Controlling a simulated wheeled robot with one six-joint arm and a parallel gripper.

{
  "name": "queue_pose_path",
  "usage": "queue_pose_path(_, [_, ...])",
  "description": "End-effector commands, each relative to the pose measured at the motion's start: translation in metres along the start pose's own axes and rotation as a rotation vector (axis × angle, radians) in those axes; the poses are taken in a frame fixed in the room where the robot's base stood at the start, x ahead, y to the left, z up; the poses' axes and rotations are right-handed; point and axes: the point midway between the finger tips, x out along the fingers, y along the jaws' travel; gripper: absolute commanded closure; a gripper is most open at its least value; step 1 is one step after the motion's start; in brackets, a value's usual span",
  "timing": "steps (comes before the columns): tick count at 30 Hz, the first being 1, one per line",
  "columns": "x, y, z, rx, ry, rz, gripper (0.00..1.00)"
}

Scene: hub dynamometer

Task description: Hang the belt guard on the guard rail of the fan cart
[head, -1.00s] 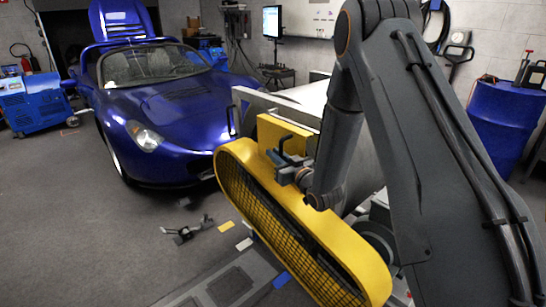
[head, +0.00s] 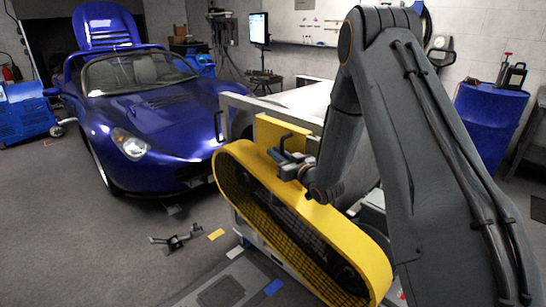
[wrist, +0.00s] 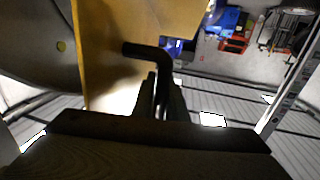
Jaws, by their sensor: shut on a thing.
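The yellow belt guard (head: 345,232), long with rounded ends and a dark mesh face, hangs tilted from my gripper (head: 288,165). My gripper is shut on the black bent handle of the guard. In the wrist view the handle (wrist: 150,50) lies between my fingers (wrist: 163,98), beside the guard's yellow plate (wrist: 105,50). The fan cart (head: 303,95) stands right behind the guard, with a pale body and a grey metal frame. A grey bar (head: 262,105) along its top looks like the guard rail. Whether the guard touches it I cannot tell; guard and arm hide much of the cart.
A blue sports car (head: 150,110) stands at the left behind the cart. A small dark metal stand (head: 177,238) lies on the floor in front of it. A blue drum (head: 488,120) stands at the right. The floor at the lower left is mostly clear.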

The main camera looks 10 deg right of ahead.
Motion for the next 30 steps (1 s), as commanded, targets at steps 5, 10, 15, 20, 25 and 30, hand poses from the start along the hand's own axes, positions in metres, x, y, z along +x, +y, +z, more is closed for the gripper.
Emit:
queue_pose_path(5, [0.003,0.012,-0.003,-0.001,0.007,0.002,1.0])
queue_pose_path(10, [0.005,0.022,-0.003,-0.002,0.006,0.001,1.0])
queue_pose_path(15, [0.005,0.02,0.007,-0.001,0.005,0.0,1.0])
queue_pose_path(20, [0.005,0.02,0.01,-0.001,0.006,0.0,1.0])
queue_pose_path(25, [0.004,0.02,0.011,-0.001,0.006,0.001,1.0])
queue_pose_path(30, [0.004,0.02,0.011,-0.001,0.006,0.001,1.0])
